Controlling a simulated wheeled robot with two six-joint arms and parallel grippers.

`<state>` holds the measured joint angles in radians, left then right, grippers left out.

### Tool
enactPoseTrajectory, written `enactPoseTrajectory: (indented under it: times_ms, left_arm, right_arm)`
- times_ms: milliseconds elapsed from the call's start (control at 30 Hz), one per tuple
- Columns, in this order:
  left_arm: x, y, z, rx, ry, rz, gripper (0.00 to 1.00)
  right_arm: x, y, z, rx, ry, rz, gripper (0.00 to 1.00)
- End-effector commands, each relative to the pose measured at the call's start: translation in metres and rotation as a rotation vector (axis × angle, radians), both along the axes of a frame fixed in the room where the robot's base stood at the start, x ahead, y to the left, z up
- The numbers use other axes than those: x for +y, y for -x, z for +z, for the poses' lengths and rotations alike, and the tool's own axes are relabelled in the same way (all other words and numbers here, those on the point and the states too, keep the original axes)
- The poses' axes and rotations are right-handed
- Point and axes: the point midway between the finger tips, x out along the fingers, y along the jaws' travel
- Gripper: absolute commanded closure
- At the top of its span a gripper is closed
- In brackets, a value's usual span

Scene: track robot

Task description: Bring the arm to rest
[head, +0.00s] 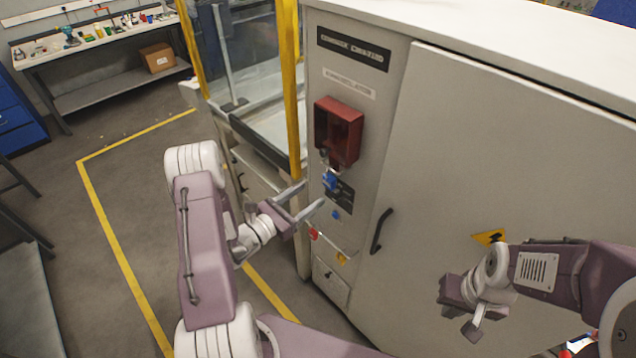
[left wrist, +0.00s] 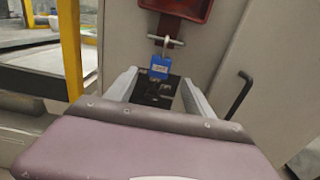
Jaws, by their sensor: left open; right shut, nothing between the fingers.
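My left gripper (head: 308,199) is open and empty, its two fingers pointing at the front panel of a grey machine cabinet (head: 440,150). In the left wrist view a blue padlock (left wrist: 159,67) hangs under a red box, between and beyond the fingers (left wrist: 158,90). In the head view the padlock (head: 330,181) sits just past the fingertips, apart from them. My right gripper (head: 474,328) is shut and empty, low in front of the cabinet door at the right.
A red box (head: 338,130) is fixed to the panel. A black door handle (head: 381,231) sticks out right of my left gripper. A yellow post (head: 289,90) stands left of the panel. A workbench (head: 100,42) stands far back. Floor within the yellow lines is clear.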

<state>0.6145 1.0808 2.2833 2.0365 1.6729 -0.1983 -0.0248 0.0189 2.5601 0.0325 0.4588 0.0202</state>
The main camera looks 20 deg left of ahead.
Motion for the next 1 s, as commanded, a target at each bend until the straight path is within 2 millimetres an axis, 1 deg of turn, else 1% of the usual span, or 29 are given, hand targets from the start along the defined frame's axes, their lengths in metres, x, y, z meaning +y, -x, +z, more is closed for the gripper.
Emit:
enactPoseTrajectory:
  times_ms: [167,200,267,333,367,400,433,467,500,533,567,600,633,667,700,767,800,833,900,1000]
  left_arm:
    - [-0.001,0.0,0.001,0.0,-0.001,-0.005,0.39]
    - [-0.007,0.001,0.001,0.002,-0.005,-0.027,0.39]
    - [-0.027,0.007,0.004,0.006,-0.023,-0.111,0.39]
    - [-0.068,0.025,0.007,0.02,-0.073,-0.296,0.39]
    - [-0.089,0.039,0.007,0.026,-0.109,-0.401,0.39]
    - [-0.117,0.063,0.006,0.036,-0.175,-0.558,0.39]
    - [-0.135,0.086,0.003,0.043,-0.237,-0.682,0.39]
    - [-0.149,0.11,-0.002,0.047,-0.311,-0.808,0.39]
    - [-0.161,0.145,-0.012,0.047,-0.429,-0.981,0.39]
    - [-0.164,0.172,-0.021,0.042,-0.536,-1.111,0.39]
    - [-0.161,0.196,-0.032,0.03,-0.657,-1.238,0.39]
    - [-0.148,0.221,-0.046,0.003,-0.829,-1.388,0.39]
    - [-0.135,0.234,-0.056,-0.026,-0.964,-1.487,0.39]
    - [-0.12,0.241,-0.064,-0.061,-1.1,-1.572,0.39]
    - [-0.1,0.244,-0.072,-0.116,-1.28,-1.663,0.39]
    - [-0.074,0.236,-0.076,-0.212,-1.526,-1.754,0.39]
    - [-0.061,0.226,-0.076,-0.28,-1.669,-1.79,0.39]
    - [-0.054,0.218,-0.074,-0.327,-1.762,-1.807,0.39]
    - [-0.044,0.203,-0.069,-0.418,-1.924,-1.825,0.39]
    - [-0.039,0.191,-0.063,-0.491,-2.037,-1.829,0.39]
  right_arm:
    - [0.0,0.0,0.0,0.0,0.0,0.0,1.0]
    - [0.0,0.0,-0.001,0.0,0.0,0.0,1.0]
    - [0.0,0.0,-0.004,0.0,0.0,0.0,1.0]
    - [0.0,0.0,-0.009,0.0,0.0,0.0,1.0]
    - [0.0,0.0,-0.012,0.0,0.0,0.0,1.0]
    - [0.0,0.0,-0.016,0.0,0.0,0.0,1.0]
    - [0.0,0.0,-0.02,0.0,0.0,0.0,1.0]
    - [0.0,0.0,-0.023,0.0,0.0,0.0,1.0]
    - [0.0,0.0,-0.027,0.0,0.0,0.0,1.0]
    - [0.0,0.0,-0.031,0.0,0.0,0.0,1.0]
    - [0.0,0.0,-0.035,0.0,0.0,0.0,1.0]
    - [0.0,0.0,-0.039,0.0,0.0,0.0,1.0]
    - [0.0,0.0,-0.042,0.0,0.0,0.0,1.0]
    - [0.0,0.0,-0.045,0.0,0.0,0.0,1.0]
    - [0.0,0.0,-0.049,0.0,0.0,0.0,1.0]
    - [0.0,0.0,-0.053,0.0,0.0,0.0,1.0]
    - [0.0,0.0,-0.055,0.0,0.0,0.0,1.0]
    - [0.0,0.0,-0.056,0.0,0.0,0.0,1.0]
    - [0.0,0.0,-0.058,0.0,0.0,0.0,1.0]
    - [0.0,0.0,-0.058,0.0,0.0,0.0,1.0]
